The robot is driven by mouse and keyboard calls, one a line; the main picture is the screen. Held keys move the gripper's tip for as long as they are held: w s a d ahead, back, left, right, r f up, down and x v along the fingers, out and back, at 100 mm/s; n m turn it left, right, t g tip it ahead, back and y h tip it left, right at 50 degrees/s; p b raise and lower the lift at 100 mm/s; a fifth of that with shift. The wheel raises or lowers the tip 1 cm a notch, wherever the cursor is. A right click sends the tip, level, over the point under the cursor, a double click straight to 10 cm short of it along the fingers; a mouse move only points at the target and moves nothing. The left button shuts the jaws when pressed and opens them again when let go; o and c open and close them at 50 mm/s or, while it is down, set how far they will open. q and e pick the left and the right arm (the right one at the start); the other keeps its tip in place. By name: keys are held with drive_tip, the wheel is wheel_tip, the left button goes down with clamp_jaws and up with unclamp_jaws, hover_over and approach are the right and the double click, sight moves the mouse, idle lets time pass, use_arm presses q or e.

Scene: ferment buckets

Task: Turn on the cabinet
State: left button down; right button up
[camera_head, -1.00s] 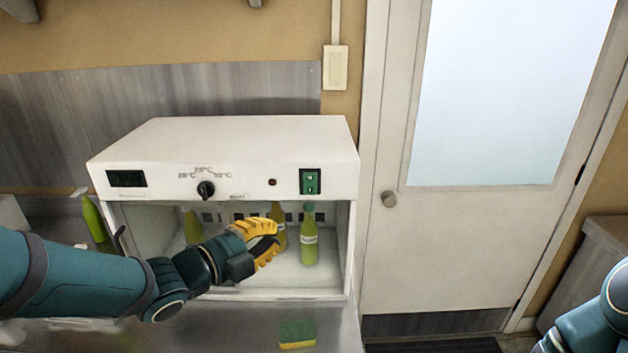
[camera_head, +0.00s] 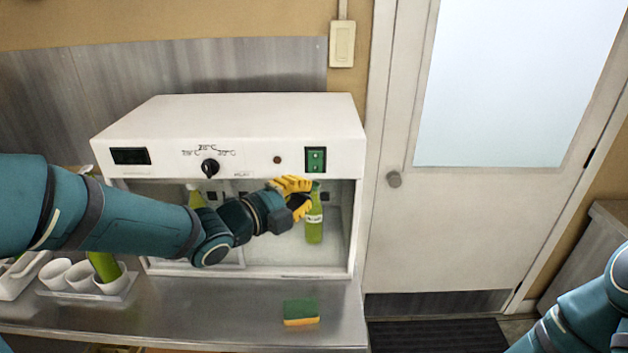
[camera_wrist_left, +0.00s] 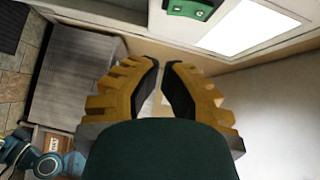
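The white cabinet (camera_head: 230,110) stands on a metal counter with its front open. Its front panel has a dark display (camera_head: 130,156), a black temperature knob (camera_head: 210,168), a small dark reddish light (camera_head: 277,160) and a green switch (camera_head: 316,160) at the right. I cannot tell the switch's position. The switch (camera_wrist_left: 190,8) also shows at the top of the left wrist view. My left gripper (camera_head: 304,196), yellow-fingered, is below and slightly left of the switch, in front of the opening. Its fingertips (camera_wrist_left: 160,65) are almost together with nothing between them. My right gripper is out of view.
A green bottle (camera_head: 314,228) stands inside the cabinet, just behind and below my left gripper. A green and yellow sponge (camera_head: 300,312) lies on the counter (camera_head: 210,315). White cups (camera_head: 80,275) stand at the left. A door (camera_head: 430,230) is at the right.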

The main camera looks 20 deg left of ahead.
sight(315, 162)
use_arm(q)
drive_tip(key=shift+w+d+f+p, duration=0.15)
drive_tip(key=shift+w+f, duration=0.05)
drive_tip(key=shift+w, duration=1.45)
drive_tip(key=shift+w+d+f+p, duration=0.1)
drive_tip(key=shift+w+f+p, duration=0.05)
drive_tip(key=shift+w, duration=1.5)
